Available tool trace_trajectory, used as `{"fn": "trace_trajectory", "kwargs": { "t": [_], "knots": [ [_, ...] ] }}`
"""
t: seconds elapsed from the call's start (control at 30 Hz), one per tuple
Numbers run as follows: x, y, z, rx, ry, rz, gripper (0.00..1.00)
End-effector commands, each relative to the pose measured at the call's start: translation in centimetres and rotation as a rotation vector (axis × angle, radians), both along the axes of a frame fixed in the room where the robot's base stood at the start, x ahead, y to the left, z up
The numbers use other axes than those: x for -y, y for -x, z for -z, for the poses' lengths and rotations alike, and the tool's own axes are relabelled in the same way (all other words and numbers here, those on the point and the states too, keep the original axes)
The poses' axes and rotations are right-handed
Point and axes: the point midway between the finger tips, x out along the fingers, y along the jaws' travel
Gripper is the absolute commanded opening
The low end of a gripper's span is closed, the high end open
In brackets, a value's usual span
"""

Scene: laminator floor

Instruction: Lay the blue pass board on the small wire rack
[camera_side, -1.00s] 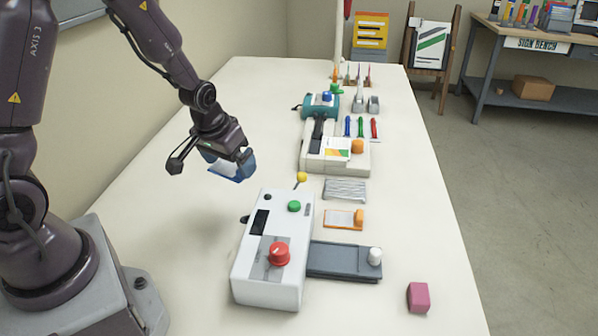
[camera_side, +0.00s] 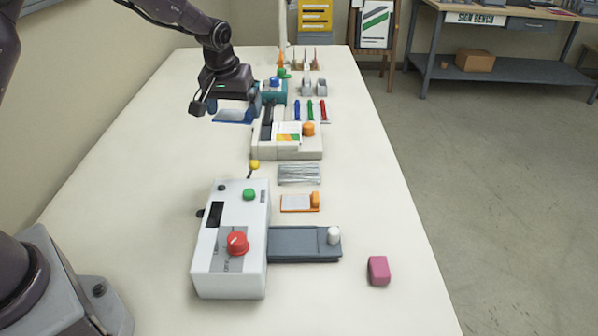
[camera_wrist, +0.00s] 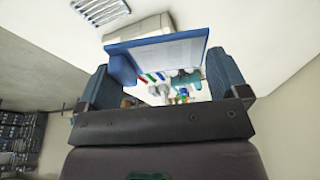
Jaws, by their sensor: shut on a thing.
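My gripper (camera_side: 250,104) is shut on the blue pass board (camera_side: 232,116), holding it above the table, left of the cream machine. In the wrist view the board (camera_wrist: 165,52) has a pale face, a blue edge and a blue block at its left, and lies between the two fingers of my gripper (camera_wrist: 165,78). The small wire rack (camera_side: 299,174) lies empty on the table, nearer the side camera and to the right of my gripper. It also shows at the top left of the wrist view (camera_wrist: 101,11).
The cream machine (camera_side: 287,146) stands beyond the rack. An orange-edged board (camera_side: 298,203) lies on its near side. A white control box (camera_side: 230,240) with a yellow-tipped lever (camera_side: 254,165) and a grey slide (camera_side: 300,244) stand nearer. The table's left side is clear.

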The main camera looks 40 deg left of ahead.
Motion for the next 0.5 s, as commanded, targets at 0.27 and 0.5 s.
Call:
{"fn": "trace_trajectory", "kwargs": {
  "t": [0.27, 0.5],
  "knots": [
    [3.7, -7.6, 0.4, -0.001, -0.014, -0.112, 0.66],
    [7.0, -11.0, 0.8, 0.008, -0.026, -0.18, 0.66]
  ]
}}
